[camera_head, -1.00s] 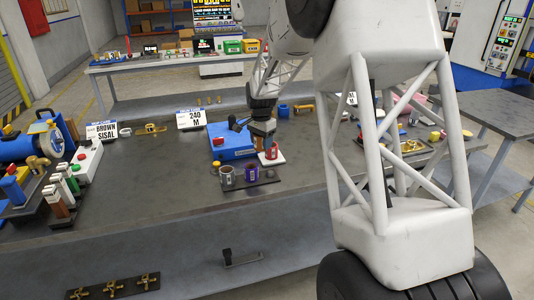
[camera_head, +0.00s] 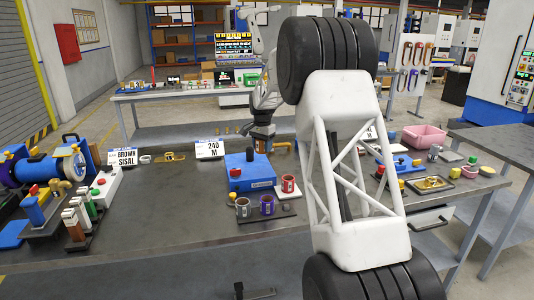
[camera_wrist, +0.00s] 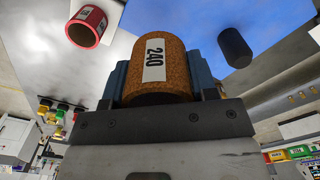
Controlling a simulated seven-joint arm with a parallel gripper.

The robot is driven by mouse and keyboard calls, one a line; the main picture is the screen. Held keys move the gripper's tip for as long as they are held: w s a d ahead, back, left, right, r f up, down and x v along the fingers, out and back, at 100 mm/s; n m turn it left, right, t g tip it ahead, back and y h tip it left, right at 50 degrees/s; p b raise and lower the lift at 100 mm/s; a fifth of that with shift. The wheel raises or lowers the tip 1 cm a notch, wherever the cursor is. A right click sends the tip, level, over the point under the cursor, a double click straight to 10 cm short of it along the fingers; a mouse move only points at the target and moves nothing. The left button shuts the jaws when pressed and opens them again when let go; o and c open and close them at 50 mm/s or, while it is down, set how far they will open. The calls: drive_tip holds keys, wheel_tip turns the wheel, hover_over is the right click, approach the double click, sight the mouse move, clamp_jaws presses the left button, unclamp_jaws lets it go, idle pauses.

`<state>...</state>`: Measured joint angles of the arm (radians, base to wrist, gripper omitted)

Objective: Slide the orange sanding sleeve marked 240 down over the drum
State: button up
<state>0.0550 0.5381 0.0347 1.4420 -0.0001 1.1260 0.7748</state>
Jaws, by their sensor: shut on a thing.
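The orange-brown sanding sleeve (camera_wrist: 158,78), with a white label reading 240, is held between the blue jaws of my gripper (camera_wrist: 162,85). In the head view my gripper (camera_head: 262,143) is small, above and behind the right side of the blue box (camera_head: 252,180), with the sleeve clear of the bench. The dark upright drum (camera_head: 249,154) stands on the blue box. In the wrist view the drum (camera_wrist: 235,46) is at the upper right, bare and apart from the sleeve. The sleeve's far end and opening are hidden.
A 240 M sign (camera_head: 209,149) stands left behind the box. My arm covers the bench to the right.

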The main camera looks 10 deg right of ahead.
drive_tip(key=n, duration=0.2)
approach(250, 154)
drive_tip(key=shift+w+d+r, duration=0.15)
drive_tip(key=shift+w, duration=0.4)
drive_tip(key=shift+w+d+r, duration=0.1)
drive_tip(key=shift+w+r, duration=0.05)
drive_tip(key=shift+w, duration=0.4)
drive_tip(key=shift+f, duration=0.1)
drive_tip(key=shift+f, duration=2)
drive_tip(key=shift+f, duration=3.65)
idle(0.5)
